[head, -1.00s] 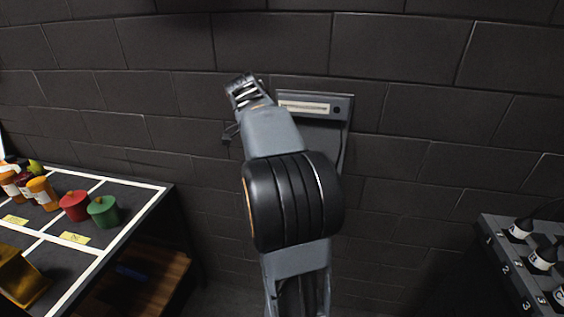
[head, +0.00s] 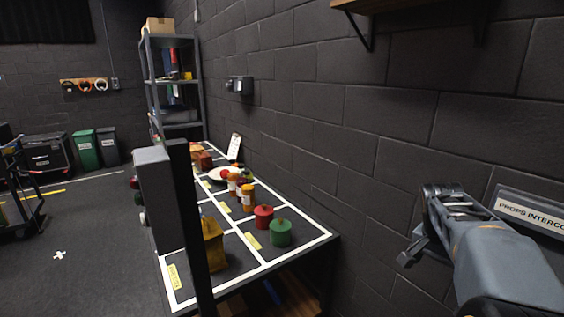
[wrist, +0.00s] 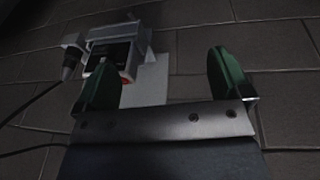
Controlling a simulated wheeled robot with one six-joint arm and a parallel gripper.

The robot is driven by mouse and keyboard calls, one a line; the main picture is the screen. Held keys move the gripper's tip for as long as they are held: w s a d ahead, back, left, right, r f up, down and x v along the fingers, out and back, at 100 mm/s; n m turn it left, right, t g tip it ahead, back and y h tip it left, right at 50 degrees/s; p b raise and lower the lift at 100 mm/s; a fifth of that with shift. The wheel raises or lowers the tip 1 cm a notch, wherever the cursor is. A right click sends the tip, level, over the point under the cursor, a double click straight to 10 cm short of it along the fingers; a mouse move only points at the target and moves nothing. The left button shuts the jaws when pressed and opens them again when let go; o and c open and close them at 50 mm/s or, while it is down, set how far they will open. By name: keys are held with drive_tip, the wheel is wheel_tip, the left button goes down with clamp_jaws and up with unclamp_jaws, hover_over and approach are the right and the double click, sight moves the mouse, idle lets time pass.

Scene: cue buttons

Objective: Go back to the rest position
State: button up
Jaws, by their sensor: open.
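My gripper shows in the wrist view (wrist: 160,75) with its two green fingers spread apart and nothing held between them. In the head view my arm reaches in from the lower right, its end up near the black block wall, and the fingers are not clear there. Beyond the fingers, the wrist view shows a pale wall device (wrist: 122,55) with a dark face and a red part. It is apart from the fingers, as far as I can tell. A cable hangs on its left. No marker of a rest position shows.
A sign reading "PROPS INTERCO…" (head: 528,211) is on the wall by my arm. A black table with white lines (head: 262,268) holds a green pot (head: 280,233), a red pot (head: 264,217) and orange jars. A shelf (head: 172,128) stands behind. Open floor lies left.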

drive_tip(key=s+a+f+n+t+y+p, duration=0.1)
drive_tip(key=s+a+n, duration=0.4)
drive_tip(key=a, duration=0.5)
drive_tip(key=s+a+f+n+t+y+p, duration=0.1)
drive_tip(key=s+a+n, duration=0.4)
drive_tip(key=a, duration=0.6)
drive_tip(key=shift+n+t+y+p, duration=0.5)
drive_tip(key=shift+n+t+p, duration=0.3)
drive_tip(key=shift+n+p, duration=0.4)
drive_tip(key=shift+s+f, duration=0.1)
drive_tip(key=shift+c, duration=0.2)
